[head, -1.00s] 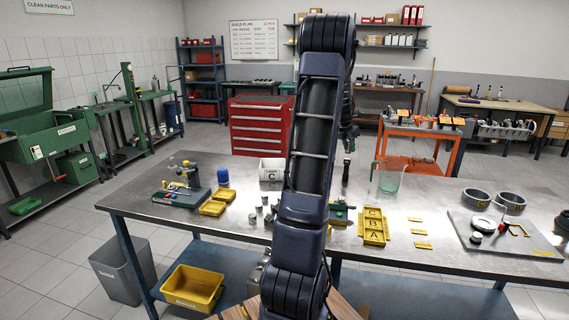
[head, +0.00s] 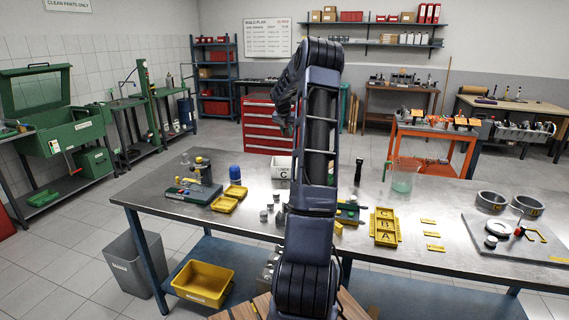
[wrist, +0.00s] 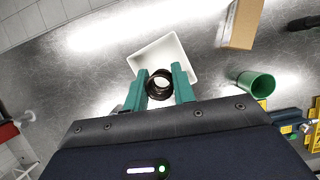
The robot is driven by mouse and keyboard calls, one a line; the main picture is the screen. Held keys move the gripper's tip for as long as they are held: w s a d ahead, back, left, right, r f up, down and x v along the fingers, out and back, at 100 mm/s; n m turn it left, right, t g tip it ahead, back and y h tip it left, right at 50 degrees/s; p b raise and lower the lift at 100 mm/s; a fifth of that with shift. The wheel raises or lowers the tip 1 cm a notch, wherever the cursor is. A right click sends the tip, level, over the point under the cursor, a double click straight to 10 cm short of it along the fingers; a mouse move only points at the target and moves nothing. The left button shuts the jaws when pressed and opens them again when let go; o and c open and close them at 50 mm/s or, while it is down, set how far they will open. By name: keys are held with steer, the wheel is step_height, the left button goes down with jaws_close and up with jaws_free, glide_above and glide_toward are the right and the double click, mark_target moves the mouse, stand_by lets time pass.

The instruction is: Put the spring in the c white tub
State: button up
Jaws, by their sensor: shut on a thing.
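The white tub marked C (head: 281,170) stands on the steel workbench, partly hidden behind my arm in the head view. In the wrist view the tub (wrist: 170,48) lies open below and beyond my fingers. My gripper (wrist: 160,86) has its two green fingers shut on the spring (wrist: 159,84), a dark round coil seen end-on. The spring overlaps the tub's near part in the wrist view; its height above the tub is unclear. In the head view my gripper (head: 286,127) shows small and dark left of my arm.
A green cup (wrist: 257,84) and a cardboard box (wrist: 242,22) stand right of the tub. Yellow trays (head: 224,204), a blue bottle (head: 235,172) and a clamp fixture (head: 197,180) are at left on the bench. A glass beaker (head: 403,180) stands at right.

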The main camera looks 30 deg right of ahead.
steer(key=shift+w+a+f, duration=0.1)
steer(key=shift+w+a, duration=0.2)
steer(key=shift+a, duration=0.05)
step_height(320, 180, down, 20)
steer(key=shift+r, duration=0.15)
stand_by(0.4)
steer(key=o, duration=1)
steer(key=shift+c, duration=0.2)
steer(key=shift+w, duration=0.1)
